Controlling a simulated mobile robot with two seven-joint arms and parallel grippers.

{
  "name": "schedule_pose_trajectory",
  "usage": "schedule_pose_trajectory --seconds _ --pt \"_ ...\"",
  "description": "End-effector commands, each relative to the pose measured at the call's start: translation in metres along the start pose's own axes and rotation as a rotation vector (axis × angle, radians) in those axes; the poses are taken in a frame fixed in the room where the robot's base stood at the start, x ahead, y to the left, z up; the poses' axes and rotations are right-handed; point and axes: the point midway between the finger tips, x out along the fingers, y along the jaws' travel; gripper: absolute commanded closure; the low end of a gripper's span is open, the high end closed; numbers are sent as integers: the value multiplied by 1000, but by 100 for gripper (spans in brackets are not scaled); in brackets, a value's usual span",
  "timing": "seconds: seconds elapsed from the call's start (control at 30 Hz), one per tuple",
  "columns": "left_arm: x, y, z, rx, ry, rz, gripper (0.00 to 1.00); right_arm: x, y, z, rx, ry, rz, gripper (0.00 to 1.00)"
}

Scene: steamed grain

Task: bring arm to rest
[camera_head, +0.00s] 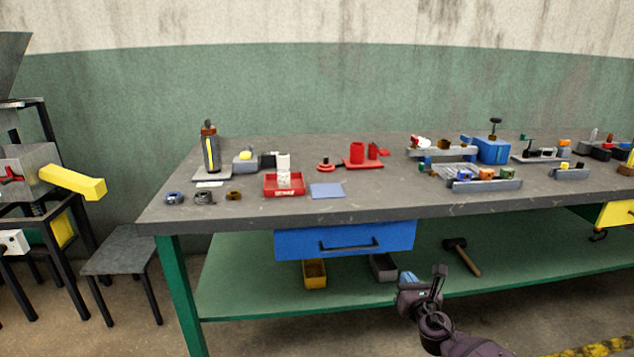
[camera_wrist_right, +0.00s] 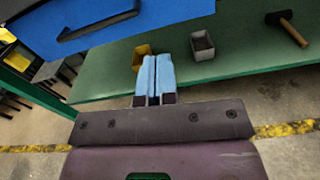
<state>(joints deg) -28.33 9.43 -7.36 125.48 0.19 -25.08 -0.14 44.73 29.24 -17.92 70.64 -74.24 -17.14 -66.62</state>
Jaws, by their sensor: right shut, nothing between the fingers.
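My right gripper (camera_head: 408,281) is in front of the workbench, below the tabletop edge and to the right of the blue drawer (camera_head: 345,240). It is empty. In the right wrist view its two blue fingers (camera_wrist_right: 155,78) are together, pointing toward the green lower shelf (camera_wrist_right: 110,80). My right arm comes in from the bottom right in the head view. My left gripper does not show in either view.
The grey tabletop (camera_head: 400,203) carries a red tray (camera_head: 284,190), a dark bottle (camera_head: 210,150) and several small parts. The lower shelf holds a yellow bin (camera_head: 314,274), a grey bin (camera_head: 383,267) and a hammer (camera_head: 462,256). A stool (camera_head: 120,254) stands at left.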

Motion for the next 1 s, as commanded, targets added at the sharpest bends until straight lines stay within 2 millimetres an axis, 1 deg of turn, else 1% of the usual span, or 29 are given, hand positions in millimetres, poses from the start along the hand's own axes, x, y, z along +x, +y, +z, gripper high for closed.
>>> schedule_pose_trajectory --seconds 0.03,0.17,0.2,0.27,0.3,0.37,0.4,0.47,0.5,0.57,0.6,0.67,0.8,0.97,1.0 --pt "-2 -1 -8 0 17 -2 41 -13 1 -2 66 11 -5 100" --pt "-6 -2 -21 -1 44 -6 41 -56 2 -19 323 59 -33 100" --pt "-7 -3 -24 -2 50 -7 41 -71 3 -24 411 74 -46 100" --pt "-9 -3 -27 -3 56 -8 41 -94 3 -33 544 97 -67 100" --pt "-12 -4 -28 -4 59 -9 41 -109 4 -38 631 112 -83 100" --pt "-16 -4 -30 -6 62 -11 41 -132 5 -46 763 132 -109 100" --pt "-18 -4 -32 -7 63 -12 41 -147 5 -50 850 145 -129 100" --pt "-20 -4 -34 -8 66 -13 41 -170 6 -56 981 161 -161 100" --pt "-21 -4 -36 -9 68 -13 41 -186 6 -60 1067 171 -184 100" --pt "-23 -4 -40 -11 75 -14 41 -210 7 -64 1197 183 -220 100" --pt "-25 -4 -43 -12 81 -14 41 -226 7 -66 1283 190 -246 100" --pt "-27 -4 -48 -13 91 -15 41 -249 8 -69 1412 196 -286 100" --pt "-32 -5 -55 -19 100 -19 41 -304 11 -71 1711 197 -388 100" --pt "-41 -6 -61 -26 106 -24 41 -366 14 -67 2045 171 -515 100" --pt "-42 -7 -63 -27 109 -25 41 -382 15 -65 2128 159 -549 100"
